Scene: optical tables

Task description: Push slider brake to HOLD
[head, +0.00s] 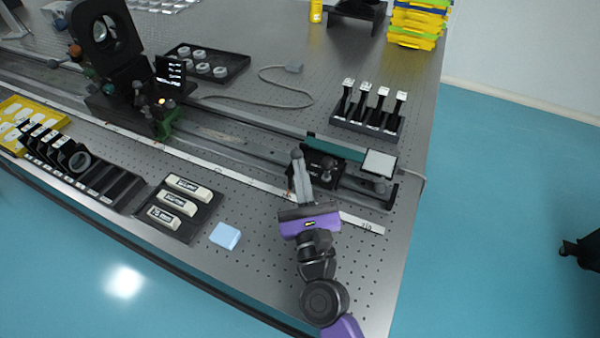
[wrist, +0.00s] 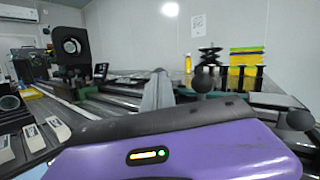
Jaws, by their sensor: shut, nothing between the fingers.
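The black slider carriage (head: 322,166) sits on the long rail at its right part, with small dark ball knobs on it. One round knob (wrist: 205,81) shows just right of my fingers in the wrist view, and another stands farther right. I cannot tell which knob is the brake, and no HOLD marking is readable. My gripper (head: 297,156) is shut and empty, its grey fingers pointing away at the carriage's left end. In the wrist view the fingers (wrist: 158,90) stand close together. I cannot tell whether they touch the carriage.
A pale square plate (head: 379,164) stands at the rail's right end. A black holder with several upright posts (head: 368,113) is behind the rail. A light blue pad (head: 225,236) and a tray of white labelled blocks (head: 173,205) lie at front left. A dark upright mount (head: 110,50) stands farther left.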

